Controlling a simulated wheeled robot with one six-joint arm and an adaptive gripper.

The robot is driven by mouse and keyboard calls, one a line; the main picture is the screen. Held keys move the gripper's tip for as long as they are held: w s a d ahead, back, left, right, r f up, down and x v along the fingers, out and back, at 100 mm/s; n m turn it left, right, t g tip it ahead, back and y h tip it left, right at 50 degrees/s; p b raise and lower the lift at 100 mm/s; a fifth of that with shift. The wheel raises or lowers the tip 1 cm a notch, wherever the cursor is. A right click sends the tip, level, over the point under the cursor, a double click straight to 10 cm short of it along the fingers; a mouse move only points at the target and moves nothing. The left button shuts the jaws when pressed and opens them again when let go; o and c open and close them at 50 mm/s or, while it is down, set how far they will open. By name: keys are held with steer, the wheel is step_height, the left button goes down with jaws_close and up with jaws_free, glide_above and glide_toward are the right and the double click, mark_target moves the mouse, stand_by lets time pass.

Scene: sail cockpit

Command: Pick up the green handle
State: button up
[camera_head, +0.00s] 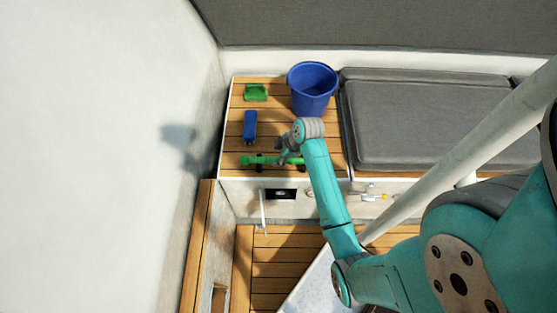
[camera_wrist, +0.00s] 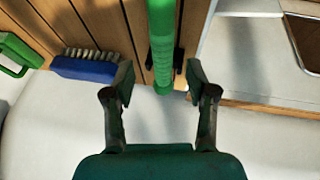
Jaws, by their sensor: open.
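The green handle (camera_head: 258,160) is a long green rod lying near the front edge of the slatted wooden bench. In the wrist view the green handle (camera_wrist: 162,45) runs down from the top edge and its rounded end shows between my fingers. My gripper (camera_head: 287,149) is over the bench at the handle's right part and hides some of it. In the wrist view my gripper (camera_wrist: 160,84) is open, with one finger on each side of the handle's line and a gap on both sides. I cannot tell how far above the handle the fingertips are.
A blue brush (camera_head: 249,125) with pale bristles lies behind the handle. A green object (camera_head: 256,92) lies farther back, and a blue bucket (camera_head: 312,88) stands at the back right. A grey cushion (camera_head: 430,120) borders the bench, and a white wall (camera_head: 110,150) rises at left.

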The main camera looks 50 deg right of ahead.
mark_target(273, 159)
steer(key=shift+x, duration=2.6)
steer(key=shift+s+a, duration=0.1)
steer(key=shift+a, duration=0.05)
jaws_close()
